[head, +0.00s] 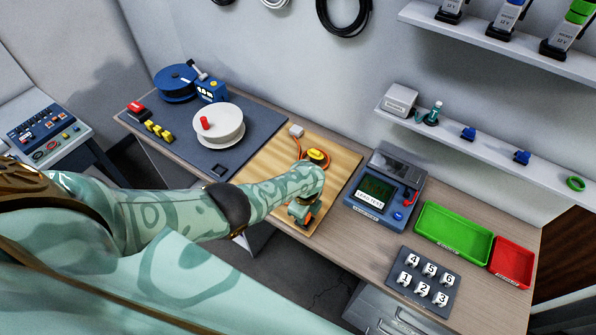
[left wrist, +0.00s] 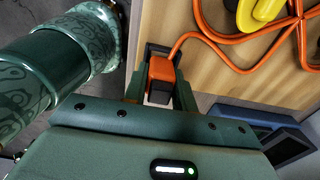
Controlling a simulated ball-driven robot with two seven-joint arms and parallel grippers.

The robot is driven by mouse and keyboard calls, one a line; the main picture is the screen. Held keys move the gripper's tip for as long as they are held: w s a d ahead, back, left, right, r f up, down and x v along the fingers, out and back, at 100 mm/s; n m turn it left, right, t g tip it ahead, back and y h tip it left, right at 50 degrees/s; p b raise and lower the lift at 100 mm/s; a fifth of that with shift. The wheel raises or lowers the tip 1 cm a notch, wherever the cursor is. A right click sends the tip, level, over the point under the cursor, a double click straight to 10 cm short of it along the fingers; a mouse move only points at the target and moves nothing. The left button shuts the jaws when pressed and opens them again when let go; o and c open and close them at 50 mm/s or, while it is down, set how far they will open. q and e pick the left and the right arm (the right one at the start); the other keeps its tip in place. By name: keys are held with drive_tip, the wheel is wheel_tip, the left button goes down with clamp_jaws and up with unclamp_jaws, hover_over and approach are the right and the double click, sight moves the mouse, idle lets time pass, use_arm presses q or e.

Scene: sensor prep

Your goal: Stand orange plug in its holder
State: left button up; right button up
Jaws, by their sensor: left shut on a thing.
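The orange plug (left wrist: 161,72) is between the fingers of my left gripper (left wrist: 160,90) in the left wrist view, over the wooden board near its edge. Its orange cable (left wrist: 205,38) runs from it to a coil on the board. In the head view my left gripper (head: 303,214) is at the front edge of the board, shut on the plug, of which only a little orange shows. A small dark square piece (head: 219,170) lies on the grey mat; I cannot tell whether it is the holder. My right gripper is out of view.
The wooden board (head: 262,172) carries a yellow piece (head: 317,156) on the coil. Left are a grey mat (head: 255,120) and a white spool (head: 217,125). Right are a tester (head: 378,190), a green tray (head: 424,222), a red tray (head: 513,262) and a numbered block (head: 405,258).

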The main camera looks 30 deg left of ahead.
use_arm(q)
drive_tip(key=shift+f+b, duration=0.55)
drive_tip(key=shift+f, duration=0.05)
drive_tip(key=o, duration=1.1)
drive_tip(key=shift+c, duration=0.2)
wheel_tip(320, 180, up, 8)
drive_tip(key=p, duration=0.8)
drive_tip(key=shift+r, duration=0.15)
